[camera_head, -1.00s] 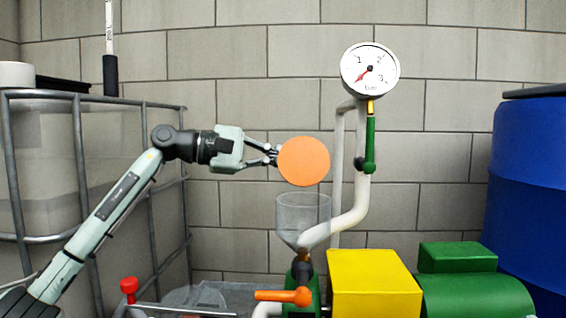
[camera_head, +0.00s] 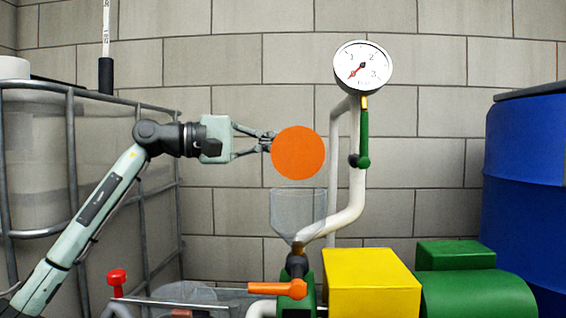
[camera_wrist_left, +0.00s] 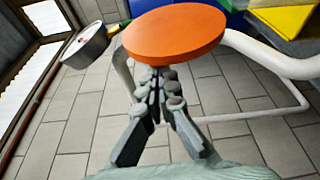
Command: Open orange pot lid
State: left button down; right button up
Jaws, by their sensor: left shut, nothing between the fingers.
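The orange round lid (camera_head: 298,153) stands upright, its flat face toward my head camera, above the clear pot (camera_head: 298,213). The pot's mouth looks uncovered. The lid also shows in the left wrist view (camera_wrist_left: 175,33), just beyond my fingertips. My left gripper (camera_head: 270,142) is shut and empty, its fingertips at the lid's left edge in the head view. In the left wrist view its fingers (camera_wrist_left: 160,82) point at the lid's underside or rear. I cannot tell whether they touch it. My right gripper is not in view.
A white pipe (camera_head: 350,214) with a pressure gauge (camera_head: 363,67) and green handle (camera_head: 364,138) rises right of the pot. An orange valve handle (camera_head: 278,289) is below. A yellow box (camera_head: 371,284) and green motor (camera_head: 475,297) stand right. A caged tank (camera_head: 70,160) is left.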

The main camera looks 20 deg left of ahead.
pick_arm(q)
jog(key=shift+s+r+m, duration=0.15)
jog(key=shift+m, duration=0.15)
jog(key=v, duration=1.2)
jog(key=shift+s, duration=0.1)
